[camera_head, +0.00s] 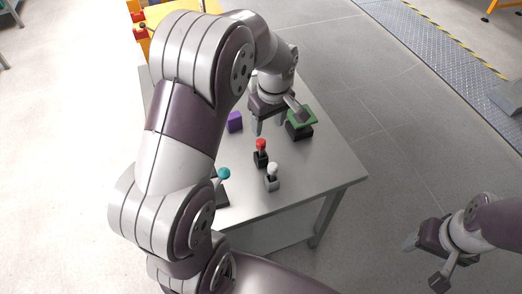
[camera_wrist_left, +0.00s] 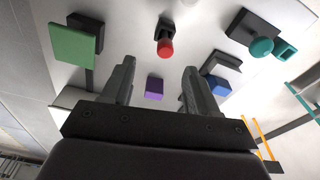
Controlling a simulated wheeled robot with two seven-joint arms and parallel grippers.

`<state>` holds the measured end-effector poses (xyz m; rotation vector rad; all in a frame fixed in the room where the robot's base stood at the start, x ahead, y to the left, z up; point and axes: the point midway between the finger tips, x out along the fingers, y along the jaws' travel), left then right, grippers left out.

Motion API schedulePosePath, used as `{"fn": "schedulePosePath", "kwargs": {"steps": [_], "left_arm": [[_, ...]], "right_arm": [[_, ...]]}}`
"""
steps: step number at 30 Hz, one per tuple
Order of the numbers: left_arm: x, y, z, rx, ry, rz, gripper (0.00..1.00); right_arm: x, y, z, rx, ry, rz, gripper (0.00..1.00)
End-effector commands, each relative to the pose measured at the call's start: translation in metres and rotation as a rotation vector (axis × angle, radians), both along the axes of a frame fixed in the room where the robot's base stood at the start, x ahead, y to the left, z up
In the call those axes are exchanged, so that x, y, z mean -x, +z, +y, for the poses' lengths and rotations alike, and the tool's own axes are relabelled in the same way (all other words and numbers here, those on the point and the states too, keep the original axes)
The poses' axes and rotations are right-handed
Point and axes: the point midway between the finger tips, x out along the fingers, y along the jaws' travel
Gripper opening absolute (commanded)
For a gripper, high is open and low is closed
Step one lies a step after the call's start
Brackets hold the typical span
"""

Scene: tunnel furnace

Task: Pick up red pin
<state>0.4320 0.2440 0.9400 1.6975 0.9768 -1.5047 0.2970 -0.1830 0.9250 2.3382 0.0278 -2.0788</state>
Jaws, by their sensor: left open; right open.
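The red pin (camera_head: 261,146) stands upright in a small black holder (camera_head: 261,160) on the grey metal table. It also shows in the left wrist view (camera_wrist_left: 166,47), beyond my fingers and near the top middle. My left gripper (camera_head: 269,127) is open and empty above the table, just behind the red pin in the head view. In the left wrist view its two fingers (camera_wrist_left: 157,88) stand apart with nothing between them but the purple block seen further off. My right gripper (camera_head: 424,240) is open and empty, off the table at the lower right.
A white pin (camera_head: 273,169) in a grey holder stands close in front of the red pin. A teal pin (camera_head: 223,173) is to the left, partly behind my arm. A purple block (camera_head: 235,121) and a green-topped block (camera_head: 301,117) lie nearby. The table's right front (camera_head: 325,178) is clear.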

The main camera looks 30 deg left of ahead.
Motion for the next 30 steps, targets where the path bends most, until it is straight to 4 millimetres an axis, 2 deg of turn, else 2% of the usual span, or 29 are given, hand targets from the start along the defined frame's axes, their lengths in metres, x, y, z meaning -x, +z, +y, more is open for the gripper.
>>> {"fn": "schedulePosePath", "kwargs": {"steps": [7, 14, 19, 22, 28, 29, 30], "left_arm": [[-0.001, -0.052, 0.006, 0.002, 0.022, 0.005, 0.59], [-0.002, -0.081, 0.012, 0.002, 0.02, 0.003, 0.59], [-0.001, -0.112, 0.022, 0.002, 0.019, 0.003, 0.59], [-0.002, -0.121, 0.023, 0.002, 0.019, 0.001, 0.59], [-0.002, -0.122, 0.023, 0.001, 0.018, -0.001, 0.59], [-0.002, -0.122, 0.023, 0.001, 0.018, -0.001, 0.53], [-0.002, -0.122, 0.023, 0.001, 0.018, -0.001, 0.4]], "right_arm": [[0.0, -0.003, 0.0, 0.0, 0.0, 0.0, 0.66], [0.0, -0.003, 0.0, 0.0, 0.0, 0.0, 0.66], [0.0, -0.003, 0.0, 0.0, 0.0, 0.0, 0.66], [0.0, -0.003, 0.0, 0.0, 0.0, 0.0, 0.66], [0.0, -0.003, 0.0, 0.0, 0.0, 0.0, 0.66], [0.0, -0.003, 0.0, 0.0, 0.0, 0.0, 0.66], [0.0, -0.003, 0.0, 0.0, 0.0, 0.0, 0.66]]}}
